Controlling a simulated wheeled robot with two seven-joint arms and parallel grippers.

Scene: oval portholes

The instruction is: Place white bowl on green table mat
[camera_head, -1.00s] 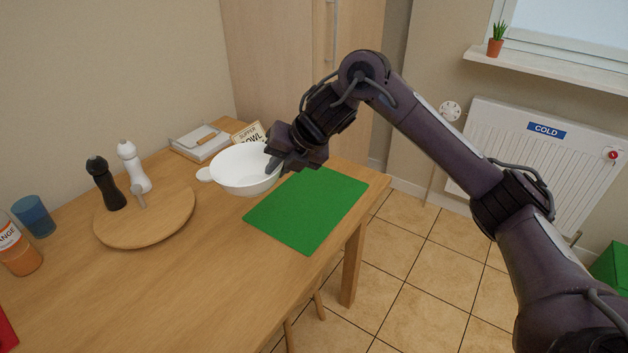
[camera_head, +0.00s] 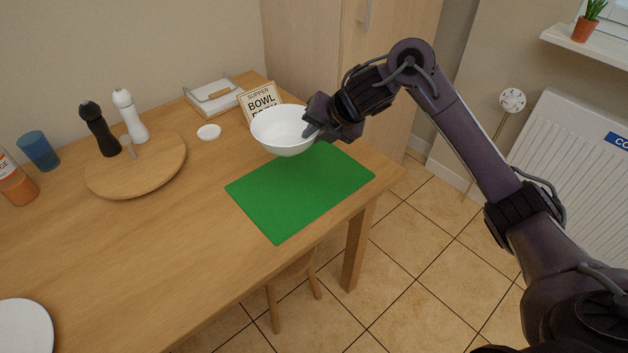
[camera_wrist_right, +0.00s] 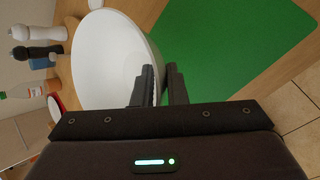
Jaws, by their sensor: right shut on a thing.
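The white bowl (camera_head: 283,131) is upright, above or at the back left edge of the green table mat (camera_head: 298,196), which lies flat on the wooden table. My right gripper (camera_head: 311,130) is shut on the bowl's right rim. In the right wrist view the bowl (camera_wrist_right: 112,58) has its wall between the fingers (camera_wrist_right: 160,84), and the green mat (camera_wrist_right: 235,45) lies beyond. I cannot tell for sure whether the bowl touches the mat. My left gripper is not in view.
A small white dish (camera_head: 209,132) lies left of the bowl. A sign (camera_head: 260,100) stands behind it. A round wooden board (camera_head: 137,172) holds pepper and salt mills. A white plate (camera_head: 24,328) is at front left. The mat's front part is bare.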

